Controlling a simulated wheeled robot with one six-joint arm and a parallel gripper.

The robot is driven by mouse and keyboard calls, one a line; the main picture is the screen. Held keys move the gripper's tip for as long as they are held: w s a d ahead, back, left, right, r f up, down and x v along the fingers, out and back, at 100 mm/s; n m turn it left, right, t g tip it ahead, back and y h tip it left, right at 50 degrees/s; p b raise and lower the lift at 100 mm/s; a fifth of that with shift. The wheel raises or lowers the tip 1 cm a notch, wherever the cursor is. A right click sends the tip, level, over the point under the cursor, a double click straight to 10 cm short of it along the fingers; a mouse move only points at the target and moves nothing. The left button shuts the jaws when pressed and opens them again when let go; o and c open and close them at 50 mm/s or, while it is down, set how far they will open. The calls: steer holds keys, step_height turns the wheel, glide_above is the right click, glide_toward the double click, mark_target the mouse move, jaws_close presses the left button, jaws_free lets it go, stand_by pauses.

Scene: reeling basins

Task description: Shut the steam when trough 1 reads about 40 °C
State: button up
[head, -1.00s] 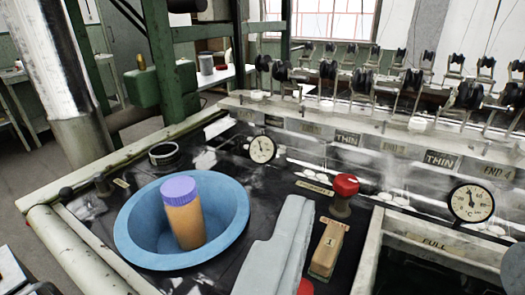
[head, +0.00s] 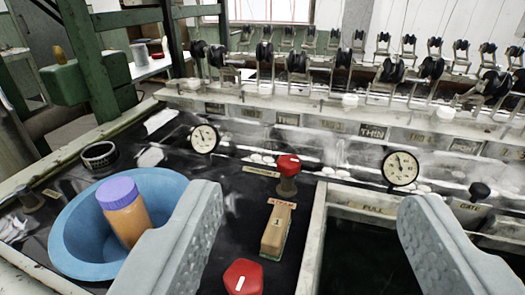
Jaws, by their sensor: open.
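My gripper (head: 310,198) is open and empty, its two grey fingers wide apart in the foreground. Between them stands a wooden handle (head: 275,232) marked 1, with a small red-lettered label, seemingly STEAM, at its far end. A red knob (head: 288,164) stands on a post behind it. A second red knob (head: 243,278) is at the bottom edge, beside the left finger. A white round dial (head: 401,168) stands behind the trough (head: 316,240) on the right. Another dial (head: 204,139) is further left. Both needles point up and slightly left; the numerals are too small to read.
A blue bowl (head: 75,245) holds an orange jar (head: 124,215) with a purple lid, partly behind the left finger. A black knob (head: 480,191) is at the right. A row of black reels lines the back ledge. Steam drifts near the right dial.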

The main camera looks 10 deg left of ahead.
steer(key=w+d+n+g, duration=0.2)
steer(key=w+g, duration=0.4)
steer(key=w, duration=0.8)
steer(key=n+g+y, duration=0.2)
steer(key=n+g, duration=0.2)
steer(key=g, duration=0.3)
glide_toward(289, 160)
steer(key=x, duration=0.8)
steer(key=shift+w+f, duration=0.15)
steer(key=shift+f, duration=0.2)
steer(key=c, duration=1)
steer(key=shift+o, duration=0.2)
